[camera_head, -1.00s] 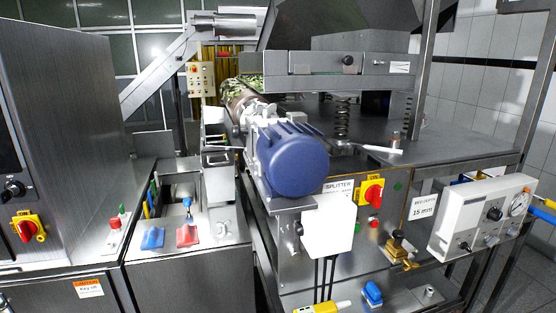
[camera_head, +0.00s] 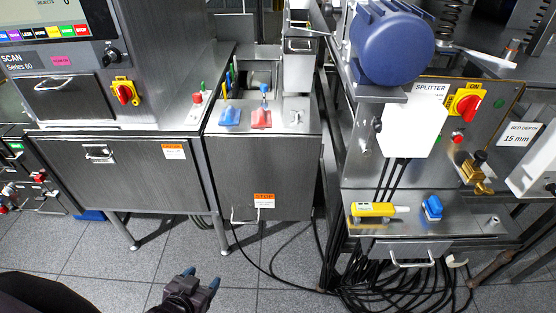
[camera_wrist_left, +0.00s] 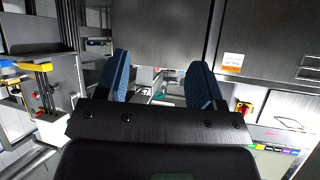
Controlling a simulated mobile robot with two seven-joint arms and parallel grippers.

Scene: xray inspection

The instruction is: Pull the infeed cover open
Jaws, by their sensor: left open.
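No part is labelled as the infeed cover, so I cannot tell for certain which it is. A steel front panel (camera_head: 262,160) on the middle cabinet bears an orange STOP label (camera_head: 264,200) and a small bar handle (camera_head: 244,216) at its lower edge. A steel cover with a handle (camera_head: 299,44) stands above, beside the conveyor opening. My left gripper (camera_head: 201,277) is open and empty, low over the floor in front of the cabinets, apart from any handle. Its blue finger pads (camera_wrist_left: 160,80) show in the left wrist view. My right gripper is not in view.
The scanner cabinet (camera_head: 110,170) stands left, with a handle and a red rotary switch (camera_head: 124,91). The splitter (camera_head: 400,40) stands right, with a yellow tool (camera_head: 378,210) on its lower shelf. Black cables (camera_head: 395,285) lie underneath. The tiled floor (camera_head: 110,262) ahead is mostly free.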

